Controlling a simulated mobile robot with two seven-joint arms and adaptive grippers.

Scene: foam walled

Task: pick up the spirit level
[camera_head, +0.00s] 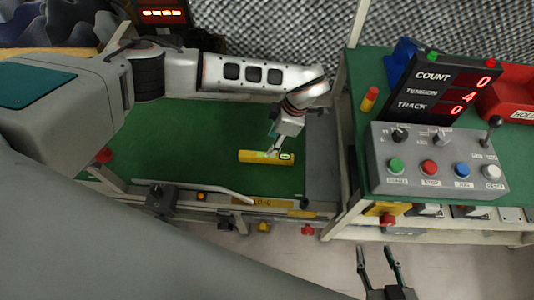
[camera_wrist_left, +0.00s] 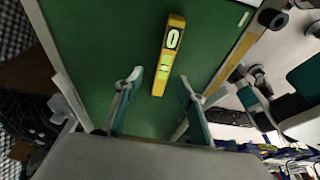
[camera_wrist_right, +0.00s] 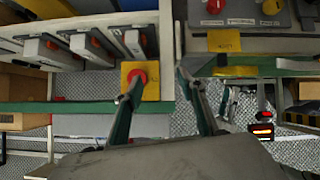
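The spirit level (camera_head: 258,157) is a short yellow bar with green vials, lying flat on the green bench top (camera_head: 190,140). In the left wrist view the level (camera_wrist_left: 161,83) lies beyond the fingertips, between their lines. My left gripper (camera_head: 272,151) is over the level's middle in the head view and partly hides it. In the left wrist view the left gripper (camera_wrist_left: 160,78) is open, with nothing between its fingers. My right gripper (camera_head: 377,249) is open and empty above the floor, low in the head view; it also shows in the right wrist view (camera_wrist_right: 158,78).
A control panel (camera_head: 438,160) with buttons and a count display (camera_head: 443,88) stand on the right bench. A red bin (camera_head: 508,100) is at the far right. A rail (camera_head: 200,187) runs along the green bench's front edge. The green top around the level is clear.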

